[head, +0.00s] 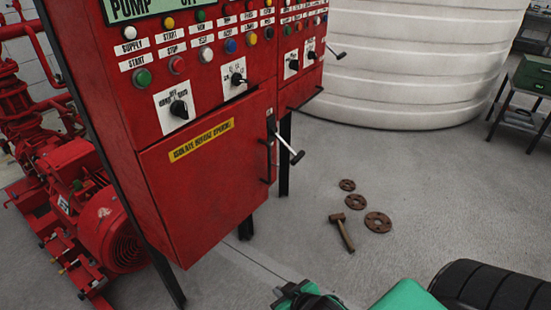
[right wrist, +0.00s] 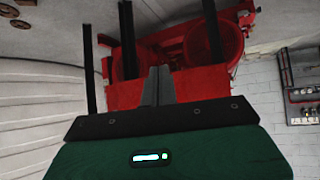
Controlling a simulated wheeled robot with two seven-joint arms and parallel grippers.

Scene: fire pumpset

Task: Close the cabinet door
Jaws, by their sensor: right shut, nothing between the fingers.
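The red cabinet (head: 110,90) stands on black legs at the left and middle of the head view. Its lower door (head: 205,185) bears a yellow label and a black handle (head: 268,150) near the right edge. The door's upper edge seems to stand slightly proud of the panel above; I cannot tell for sure how far it is open. My right gripper (head: 285,292) is at the bottom of the head view, low in front of the cabinet and apart from the door. In the right wrist view its fingers (right wrist: 158,84) are together and empty. My left gripper is out of view.
A hammer (head: 342,232) and rusty flanges (head: 378,222) lie on the floor. A red pump (head: 105,225) stands at left, a white tank (head: 420,60) behind.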

